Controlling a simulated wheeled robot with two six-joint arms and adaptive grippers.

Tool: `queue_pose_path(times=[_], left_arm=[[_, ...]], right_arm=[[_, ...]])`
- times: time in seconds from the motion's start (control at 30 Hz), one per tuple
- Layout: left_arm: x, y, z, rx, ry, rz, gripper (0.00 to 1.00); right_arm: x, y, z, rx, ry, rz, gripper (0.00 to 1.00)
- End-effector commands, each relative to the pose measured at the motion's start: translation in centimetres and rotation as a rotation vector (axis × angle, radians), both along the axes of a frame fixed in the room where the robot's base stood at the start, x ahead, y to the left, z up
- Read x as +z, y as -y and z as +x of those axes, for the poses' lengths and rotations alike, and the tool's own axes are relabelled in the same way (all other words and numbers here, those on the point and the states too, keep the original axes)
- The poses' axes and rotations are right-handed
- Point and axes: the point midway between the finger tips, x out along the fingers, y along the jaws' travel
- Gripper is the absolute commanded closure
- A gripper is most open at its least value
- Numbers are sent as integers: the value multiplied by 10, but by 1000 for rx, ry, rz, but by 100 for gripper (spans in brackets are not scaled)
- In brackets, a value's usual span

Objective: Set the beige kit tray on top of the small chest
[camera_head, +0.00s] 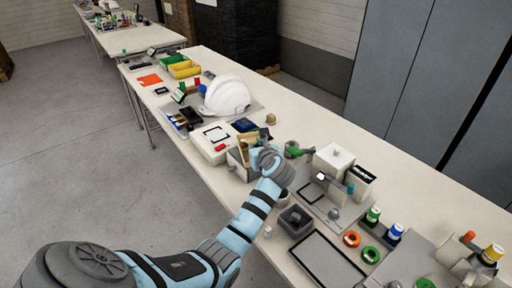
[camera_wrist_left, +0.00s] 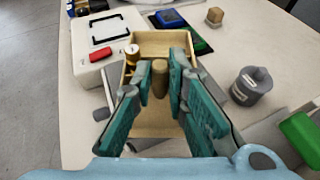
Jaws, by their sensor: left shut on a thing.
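The beige kit tray (camera_wrist_left: 177,42) is an open, wooden-looking box with a round upright post (camera_wrist_left: 160,80) inside and a smaller peg near its left wall. In the head view the tray (camera_head: 243,152) is partly hidden by my left gripper (camera_head: 262,152). In the wrist view my left gripper (camera_wrist_left: 160,85) has its teal fingers on both sides of the post and is shut on it. A grey body, which looks like the small chest (camera_wrist_left: 112,92), shows under and beside the tray, mostly hidden. I cannot tell whether tray and chest touch. My right gripper is not in view.
A white box (camera_head: 214,143) with a black outline stands left of the tray. A white helmet (camera_head: 226,95) lies behind it.

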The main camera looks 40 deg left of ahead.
Motion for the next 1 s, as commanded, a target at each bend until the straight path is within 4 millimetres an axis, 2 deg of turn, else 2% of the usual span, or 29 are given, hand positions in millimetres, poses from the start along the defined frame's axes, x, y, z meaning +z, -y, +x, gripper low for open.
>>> queue_pose_path(times=[0.03,0.07,0.17,0.47,0.57,0.67,0.8,1.0], left_arm=[[-3,0,0,0,-1,1,100],[-2,0,0,0,-1,1,82],[-2,0,0,0,-1,1,66],[0,0,0,0,0,0,66],[6,4,-3,-1,0,-1,66],[16,17,-13,-2,-2,-2,66],[35,45,-36,-1,-1,-4,66],[48,78,-64,-1,-2,-4,66]], right_arm=[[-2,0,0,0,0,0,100],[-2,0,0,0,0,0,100],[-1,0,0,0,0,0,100],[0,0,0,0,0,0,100],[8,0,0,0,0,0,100],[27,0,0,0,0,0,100],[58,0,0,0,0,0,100],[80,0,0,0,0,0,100]])
